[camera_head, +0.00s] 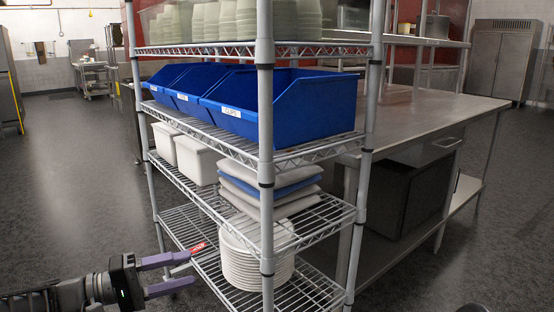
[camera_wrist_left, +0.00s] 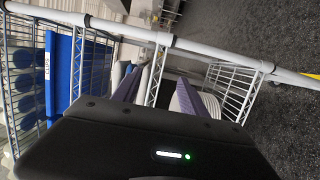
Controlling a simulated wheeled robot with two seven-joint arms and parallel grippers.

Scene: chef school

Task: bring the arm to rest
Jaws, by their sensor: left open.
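My left gripper (camera_head: 191,269) comes in from the lower left of the head view. Its two purple fingers are apart, with nothing seen between them. They point right, at the lower part of a grey wire shelf rack (camera_head: 266,170). A small red item (camera_head: 198,248) shows at the upper fingertip; I cannot tell whether they touch. In the left wrist view the open fingers (camera_wrist_left: 157,88) point toward the rack, whose post crosses beyond them. My right gripper is not in view.
The rack holds blue bins (camera_head: 228,105), white containers (camera_head: 197,160), folded cloths (camera_head: 268,185) and a stack of white plates (camera_head: 255,268). A steel table (camera_head: 430,112) stands behind it at right. Open dark floor (camera_head: 80,190) lies to the left.

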